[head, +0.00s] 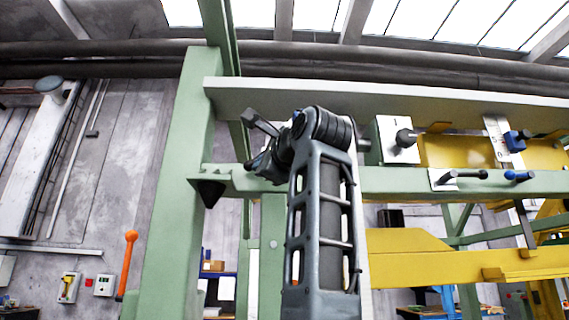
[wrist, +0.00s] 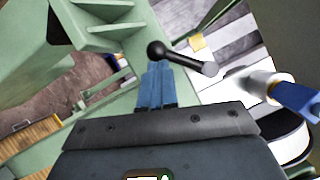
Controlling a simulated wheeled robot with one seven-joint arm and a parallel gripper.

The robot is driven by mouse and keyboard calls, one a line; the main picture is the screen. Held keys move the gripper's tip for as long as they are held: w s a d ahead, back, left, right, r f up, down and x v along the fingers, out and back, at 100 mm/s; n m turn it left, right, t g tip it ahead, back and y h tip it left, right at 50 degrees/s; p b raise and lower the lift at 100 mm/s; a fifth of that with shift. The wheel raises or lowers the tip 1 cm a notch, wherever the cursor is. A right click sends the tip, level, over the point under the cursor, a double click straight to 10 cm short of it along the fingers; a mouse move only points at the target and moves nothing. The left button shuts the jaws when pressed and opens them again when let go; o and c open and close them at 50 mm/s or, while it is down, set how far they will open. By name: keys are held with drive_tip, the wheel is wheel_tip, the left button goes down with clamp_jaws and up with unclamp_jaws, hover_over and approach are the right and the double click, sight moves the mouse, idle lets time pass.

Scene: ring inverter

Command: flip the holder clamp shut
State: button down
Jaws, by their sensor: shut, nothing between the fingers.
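In the wrist view my gripper (wrist: 157,68) is shut, its blue fingers side by side with nothing visible between them. A black lever with a ball end (wrist: 157,50) lies just beyond the fingertips and runs right to a thicker rounded end; it looks like a clamp handle. I cannot tell whether the fingertips touch it, or whether it is the holder clamp. In the head view my arm stands in front of the green frame, and the gripper cannot be made out clearly. Black-handled clamp (head: 455,177) and blue-handled clamp (head: 519,176) sit on the green rail to the right.
A green post (head: 175,190) stands left of my arm, with a pale beam (head: 300,98) above. A white block with a black knob (head: 399,139) and yellow bars (head: 420,267) are at right. In the wrist view a blue part (wrist: 298,100) is close at right.

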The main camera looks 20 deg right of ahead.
drive_tip(key=a+m+t+h, duration=0.1)
drive_tip(key=m, duration=0.2)
drive_tip(key=a+r+m+t+h+p, duration=0.1)
drive_tip(key=m, duration=0.2)
drive_tip(key=w+a+r+m+h+p, duration=0.1)
drive_tip(key=m, duration=0.2)
drive_tip(key=shift+r+t, duration=0.25)
drive_tip(key=shift+t, duration=0.15)
drive_tip(key=shift+p, duration=0.35)
